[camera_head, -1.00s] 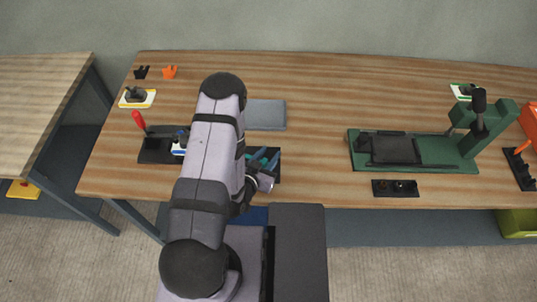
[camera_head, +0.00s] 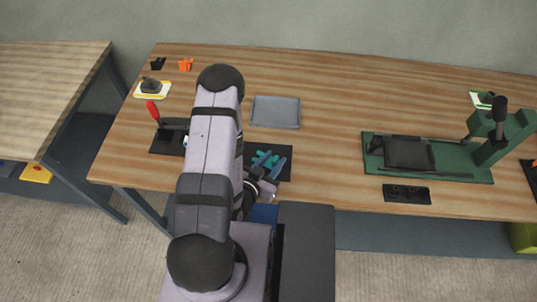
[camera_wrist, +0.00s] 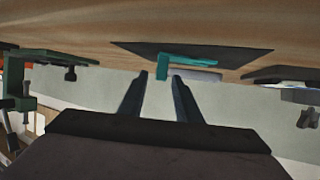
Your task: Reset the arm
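My gripper (camera_head: 271,163) is low over the front edge of the table, just right of my arm in the head view. In the wrist view its two dark fingers (camera_wrist: 161,82) stand apart with a clear gap, and nothing is held between them. A teal angled piece (camera_wrist: 190,63) lies on a black mat (camera_wrist: 235,55) beyond the fingertips. In the head view the teal piece shows between and beside the fingers, on the mat (camera_head: 287,150). My arm hides part of the table and mat on the left.
A grey tray (camera_head: 276,112) lies behind the mat. A red-handled clamp (camera_head: 153,111) stands at left, partly hidden by my arm. A green fixture (camera_head: 430,160) stands at right, with a black block (camera_head: 406,194) in front. The table between tray and fixture is clear.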

